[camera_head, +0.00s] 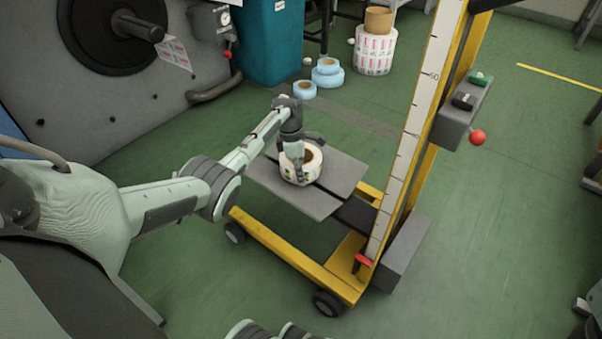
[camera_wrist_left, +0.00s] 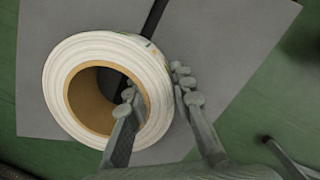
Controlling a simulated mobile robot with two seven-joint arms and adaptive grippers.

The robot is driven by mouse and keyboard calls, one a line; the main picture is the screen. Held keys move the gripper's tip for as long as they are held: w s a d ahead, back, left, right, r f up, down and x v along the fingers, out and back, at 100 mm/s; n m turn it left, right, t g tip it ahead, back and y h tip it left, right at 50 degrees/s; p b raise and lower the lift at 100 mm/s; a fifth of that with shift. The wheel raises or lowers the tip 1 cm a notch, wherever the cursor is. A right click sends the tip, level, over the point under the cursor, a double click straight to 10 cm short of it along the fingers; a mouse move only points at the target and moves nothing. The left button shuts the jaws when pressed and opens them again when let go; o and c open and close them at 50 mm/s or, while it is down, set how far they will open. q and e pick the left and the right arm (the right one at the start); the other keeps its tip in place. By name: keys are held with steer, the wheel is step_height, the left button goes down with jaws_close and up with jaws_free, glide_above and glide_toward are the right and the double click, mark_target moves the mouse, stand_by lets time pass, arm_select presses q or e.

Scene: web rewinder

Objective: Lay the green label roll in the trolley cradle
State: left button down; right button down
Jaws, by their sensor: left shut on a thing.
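The label roll (camera_head: 291,172) is white with small green and yellow marks on its side and a brown core. It is on or just over the grey trolley cradle (camera_head: 343,172), core opening upward; I cannot tell whether it touches the plates. In the left wrist view the roll (camera_wrist_left: 62,95) shows its wound end face, with the cradle (camera_wrist_left: 225,50) behind it. My left gripper (camera_head: 296,160) is shut on the roll's wall. In the wrist view, one finger of this gripper (camera_wrist_left: 155,95) is inside the core and the other outside.
The yellow trolley frame (camera_head: 285,262) stands on the green floor, its tall mast with a scale (camera_head: 415,110) right of the cradle. Blue rolls (camera_head: 327,75) and a larger printed roll (camera_head: 375,52) stand behind. A grey machine (camera_head: 85,105) is at left.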

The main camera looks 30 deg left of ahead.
arm_select(q)
steer(key=shift+w+f, duration=0.1)
steer(key=shift+f, duration=0.15)
steer(key=c, duration=1.4)
jaws_free()
steer(key=shift+o, duration=0.7)
steer(key=shift+f, duration=0.1)
